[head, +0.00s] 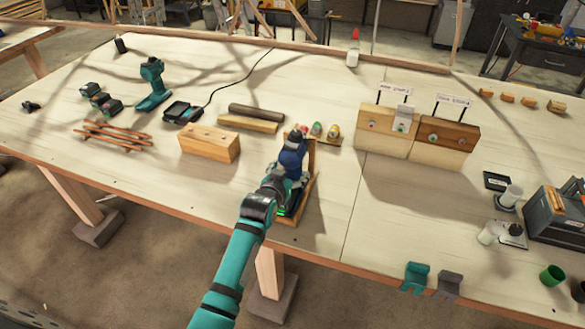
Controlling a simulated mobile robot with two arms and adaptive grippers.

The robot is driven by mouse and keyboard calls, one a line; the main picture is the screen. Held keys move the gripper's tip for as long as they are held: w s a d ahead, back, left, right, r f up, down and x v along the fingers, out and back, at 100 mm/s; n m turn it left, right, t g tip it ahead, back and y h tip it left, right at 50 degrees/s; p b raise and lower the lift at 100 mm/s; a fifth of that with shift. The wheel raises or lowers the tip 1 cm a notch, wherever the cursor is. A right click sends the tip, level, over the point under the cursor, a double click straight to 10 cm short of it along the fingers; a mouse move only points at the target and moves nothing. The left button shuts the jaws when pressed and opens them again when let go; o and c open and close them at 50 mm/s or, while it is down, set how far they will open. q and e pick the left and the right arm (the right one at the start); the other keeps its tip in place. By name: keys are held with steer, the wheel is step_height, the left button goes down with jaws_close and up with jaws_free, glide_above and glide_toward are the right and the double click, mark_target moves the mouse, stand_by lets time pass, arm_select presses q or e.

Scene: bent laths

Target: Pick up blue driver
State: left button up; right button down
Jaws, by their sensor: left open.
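The blue driver (292,158) stands upright in a small wooden holder (309,187) near the front middle of the table. Its dark blue body shows above and behind my gripper, and its lower part is partly hidden. My left gripper (284,182), at the end of the teal arm reaching in from the bottom, is at the driver's near side and overlaps it in the picture. The gripper is open. I cannot tell whether its fingers touch the driver. My right gripper is not in view.
A teal drill (152,84) and a charger (182,112) stand back left. A wooden block (210,144) lies left of the holder, with bottles (333,132) just behind it. Two labelled wooden stands (385,145) are to the right.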

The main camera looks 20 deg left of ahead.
mark_target(292, 166)
arm_select(q)
steer(key=shift+r+p+x, duration=0.2)
steer(key=shift+p+x, duration=0.2)
steer(key=shift+x, duration=1.75)
steer(key=shift+a, duration=0.2)
steer(key=shift+c, duration=0.3)
jaws_close()
steer(key=shift+w+r, duration=0.15)
steer(key=shift+r, duration=0.2)
steer(key=shift+f, duration=0.1)
